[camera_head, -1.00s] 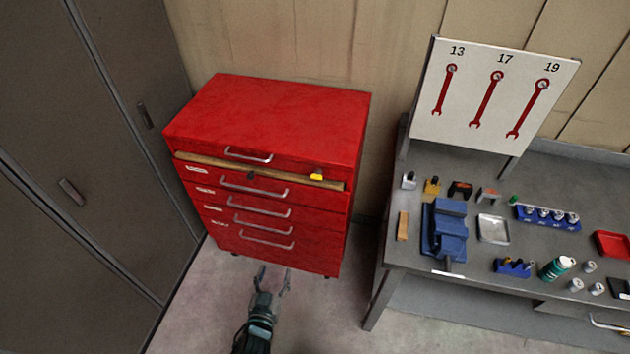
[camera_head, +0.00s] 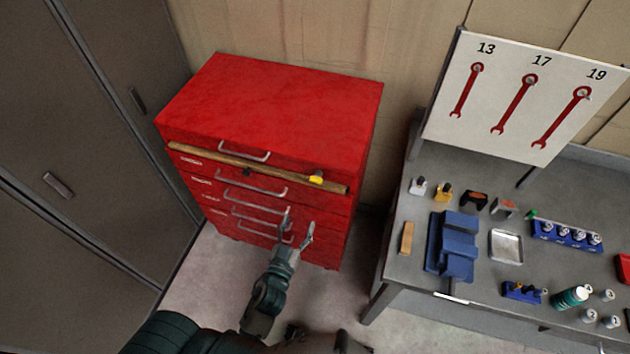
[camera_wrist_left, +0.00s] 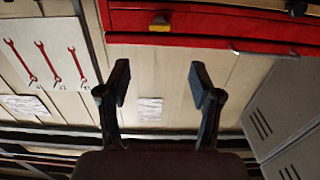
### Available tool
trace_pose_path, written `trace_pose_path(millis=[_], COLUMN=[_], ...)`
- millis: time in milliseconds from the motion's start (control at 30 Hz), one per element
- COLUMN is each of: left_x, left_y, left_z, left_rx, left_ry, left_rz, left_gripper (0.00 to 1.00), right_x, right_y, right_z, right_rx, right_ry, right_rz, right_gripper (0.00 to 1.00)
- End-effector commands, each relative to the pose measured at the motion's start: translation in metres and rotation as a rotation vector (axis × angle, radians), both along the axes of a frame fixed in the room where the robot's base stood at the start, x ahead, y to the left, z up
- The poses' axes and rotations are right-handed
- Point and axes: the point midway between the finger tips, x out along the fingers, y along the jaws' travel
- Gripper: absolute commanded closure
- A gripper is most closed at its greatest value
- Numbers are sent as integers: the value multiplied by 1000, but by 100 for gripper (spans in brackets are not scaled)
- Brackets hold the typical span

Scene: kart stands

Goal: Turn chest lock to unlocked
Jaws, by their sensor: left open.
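The red tool chest (camera_head: 270,95) stands against the wall with its drawers shut. A wooden strip (camera_head: 220,162) runs across its upper front. A yellow piece (camera_head: 316,178) sits near the strip's right end and also shows in the left wrist view (camera_wrist_left: 159,24). My left gripper (camera_head: 298,222) is open and empty in front of the lower drawers, below the yellow piece. In the wrist view its fingers (camera_wrist_left: 159,82) stand apart.
A grey workbench (camera_head: 415,270) with a blue vise (camera_head: 452,245), small parts and a wrench board (camera_head: 520,95) stands to the right. Grey lockers (camera_head: 75,110) stand to the left. Floor shows between chest and bench.

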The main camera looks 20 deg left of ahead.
Motion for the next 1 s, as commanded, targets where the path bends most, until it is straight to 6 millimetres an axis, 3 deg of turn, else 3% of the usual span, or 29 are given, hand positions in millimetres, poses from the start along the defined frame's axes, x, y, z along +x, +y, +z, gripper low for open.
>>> trace_pose_path(millis=[300,500,700,1000], left_x=[79,119,139,143], left_y=[-3,-4,-5,-5], left_z=[3,2,1,0], left_rx=[1,2,1,0], left_ry=[-3,-2,0,1], left_rz=[0,0,0,0], left_gripper=[35,35,35,35], right_x=[3,4,4,4], right_y=[0,0,0,0], right_z=[14,17,19,19], right_rx=[1,0,0,0], right_ry=[-4,-5,-5,-5], right_rz=[1,1,0,0], right_gripper=[60,60,60,60])
